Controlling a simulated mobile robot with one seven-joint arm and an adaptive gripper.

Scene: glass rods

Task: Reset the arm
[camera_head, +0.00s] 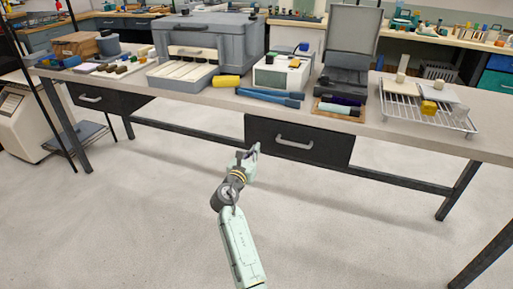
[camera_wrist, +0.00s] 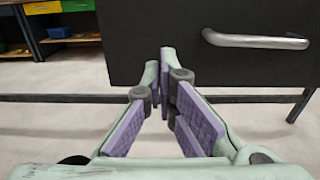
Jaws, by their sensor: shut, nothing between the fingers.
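My arm reaches up from the bottom of the head view over the bare floor. My gripper (camera_head: 254,152) is in front of the bench, just below the tabletop edge and beside the middle drawer (camera_head: 320,153). In the wrist view my gripper (camera_wrist: 165,92) shows pale green fingers with purple pads, the tips drawn together with nothing between them. The drawer front and its metal handle (camera_wrist: 255,40) fill the upper right of that view. The gripper appears apart from the handle.
The grey bench (camera_head: 210,97) carries a large grey case (camera_head: 210,40), blue-handled tool (camera_head: 270,97), white device (camera_head: 282,72), open dark case (camera_head: 345,75) and wire rack (camera_head: 425,107). A second drawer (camera_head: 100,97) is at left. The floor (camera_head: 130,215) around my arm is clear.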

